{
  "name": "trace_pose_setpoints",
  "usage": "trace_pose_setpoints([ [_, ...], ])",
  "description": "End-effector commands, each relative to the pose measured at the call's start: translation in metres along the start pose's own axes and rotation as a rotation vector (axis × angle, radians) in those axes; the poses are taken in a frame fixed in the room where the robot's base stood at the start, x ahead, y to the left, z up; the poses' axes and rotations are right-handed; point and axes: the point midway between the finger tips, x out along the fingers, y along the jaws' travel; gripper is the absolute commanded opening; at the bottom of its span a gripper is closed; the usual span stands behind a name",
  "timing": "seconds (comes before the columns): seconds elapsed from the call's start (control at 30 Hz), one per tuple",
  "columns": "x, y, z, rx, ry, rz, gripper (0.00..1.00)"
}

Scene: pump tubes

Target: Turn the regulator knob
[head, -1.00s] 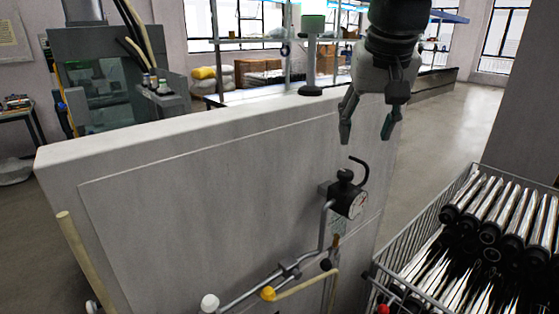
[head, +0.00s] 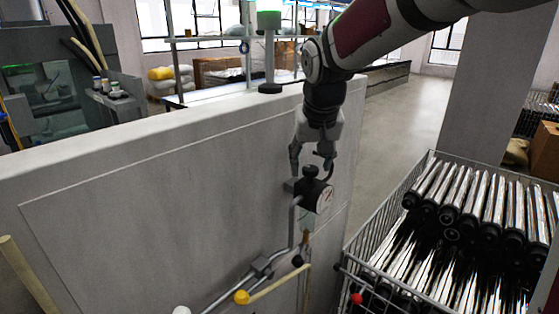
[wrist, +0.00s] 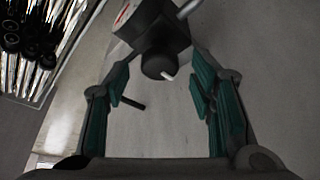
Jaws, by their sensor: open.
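The regulator (head: 317,196) is a dark block with a round white-faced gauge, mounted on a grey pipe at the wall panel. Its black knob (head: 310,171) sits on top. In the wrist view the knob (wrist: 157,66) shows as a dark round cylinder with a pale pin, at the upper middle. My gripper (head: 311,160) points down just above the regulator, its fingers open. In the wrist view my gripper (wrist: 160,82) has teal pads on either side of the knob's line, with a gap to each side. A short black rod shows near the left pad.
A wire crate (head: 395,207) of shiny cylinders stands at the right. A grey panel wall (head: 150,190) fills the left and middle. Pipes with a yellow knob (head: 241,297) run below the regulator. A red knob (head: 357,298) is near the crate. Open floor lies behind.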

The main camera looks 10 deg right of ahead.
Motion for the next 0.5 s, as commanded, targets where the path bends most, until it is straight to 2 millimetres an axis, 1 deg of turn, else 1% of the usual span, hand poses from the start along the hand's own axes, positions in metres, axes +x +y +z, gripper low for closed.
trace_pose_setpoints([
  [0.03, 0.0044, 0.0002, 0.0004, 0.000, -0.002, 0.001, 0.50],
  [0.17, 0.0104, 0.0001, 0.0001, 0.000, 0.000, 0.000, 0.50],
  [0.43, 0.0115, 0.0001, 0.0001, 0.000, 0.000, 0.000, 0.50],
  [0.47, 0.0114, 0.0001, 0.0001, 0.000, 0.000, 0.000, 0.46],
  [0.5, 0.0114, 0.0001, 0.0001, 0.000, 0.000, 0.000, 0.37],
])
